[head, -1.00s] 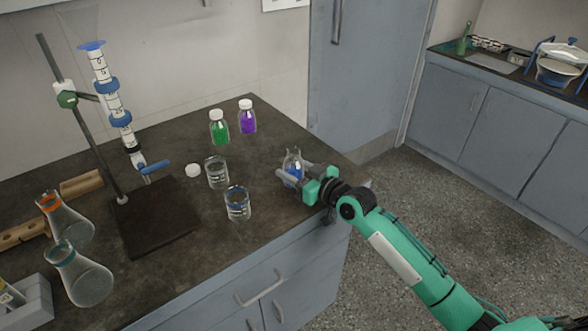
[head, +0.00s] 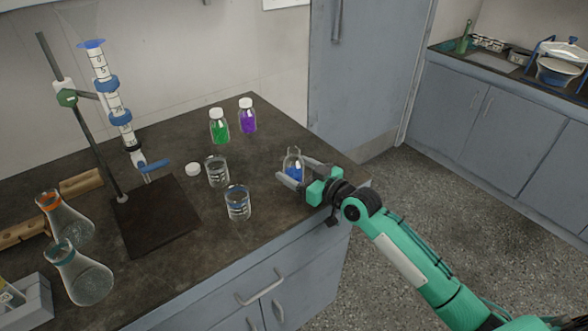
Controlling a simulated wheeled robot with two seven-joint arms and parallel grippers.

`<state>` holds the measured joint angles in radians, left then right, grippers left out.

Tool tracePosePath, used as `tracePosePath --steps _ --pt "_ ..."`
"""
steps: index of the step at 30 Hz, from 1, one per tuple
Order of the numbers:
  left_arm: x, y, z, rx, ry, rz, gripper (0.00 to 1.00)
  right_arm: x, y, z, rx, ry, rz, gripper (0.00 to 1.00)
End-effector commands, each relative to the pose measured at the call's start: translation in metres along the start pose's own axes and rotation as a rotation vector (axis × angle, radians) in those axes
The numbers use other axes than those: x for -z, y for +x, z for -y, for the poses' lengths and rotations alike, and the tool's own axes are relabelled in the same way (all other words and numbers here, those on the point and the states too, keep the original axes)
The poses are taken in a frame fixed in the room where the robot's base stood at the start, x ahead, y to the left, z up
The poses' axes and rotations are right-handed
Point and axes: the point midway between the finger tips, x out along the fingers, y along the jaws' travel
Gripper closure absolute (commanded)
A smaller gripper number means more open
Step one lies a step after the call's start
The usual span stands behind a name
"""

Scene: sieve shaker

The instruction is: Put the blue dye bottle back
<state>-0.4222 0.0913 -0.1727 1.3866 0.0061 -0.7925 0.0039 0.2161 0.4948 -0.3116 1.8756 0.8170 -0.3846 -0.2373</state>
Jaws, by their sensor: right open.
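The blue dye bottle (head: 293,168) is an uncapped clear bottle with blue liquid low inside. It stands upright on the dark bench top (head: 270,235), towards its right end. My right gripper (head: 292,171) is open, with its fingers around the bottle and a gap showing between them and the glass. A white cap (head: 193,169) lies on the bench to the left. The green dye bottle (head: 219,127) and the purple dye bottle (head: 247,116) stand capped at the back. My left gripper is not in view.
Two glass beakers (head: 217,171) (head: 238,203) stand left of the blue bottle; the nearer one holds a little blue. A burette on a stand (head: 112,100) with a dark base, and two flasks (head: 79,272) (head: 66,219), are further left. The bench's right edge is close to my gripper.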

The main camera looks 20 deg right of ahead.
Motion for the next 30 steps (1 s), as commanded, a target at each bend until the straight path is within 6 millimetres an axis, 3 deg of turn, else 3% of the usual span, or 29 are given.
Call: tracePosePath --steps 4,9,15,21,30 --pt "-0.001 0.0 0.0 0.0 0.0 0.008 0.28 -0.003 -0.031 0.0 0.0 -0.003 0.003 0.31" --pt "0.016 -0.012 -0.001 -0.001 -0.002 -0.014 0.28 -0.003 -0.066 0.0 0.001 -0.002 0.004 0.31" --pt "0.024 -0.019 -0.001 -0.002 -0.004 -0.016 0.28 -0.002 -0.094 0.0 0.001 -0.001 0.002 0.31" --pt "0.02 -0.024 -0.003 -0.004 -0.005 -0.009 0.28 -0.001 -0.106 0.001 0.002 0.0 0.001 0.31" --pt "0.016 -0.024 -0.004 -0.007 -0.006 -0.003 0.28 0.0 -0.108 0.001 0.002 0.0 0.0 0.31"
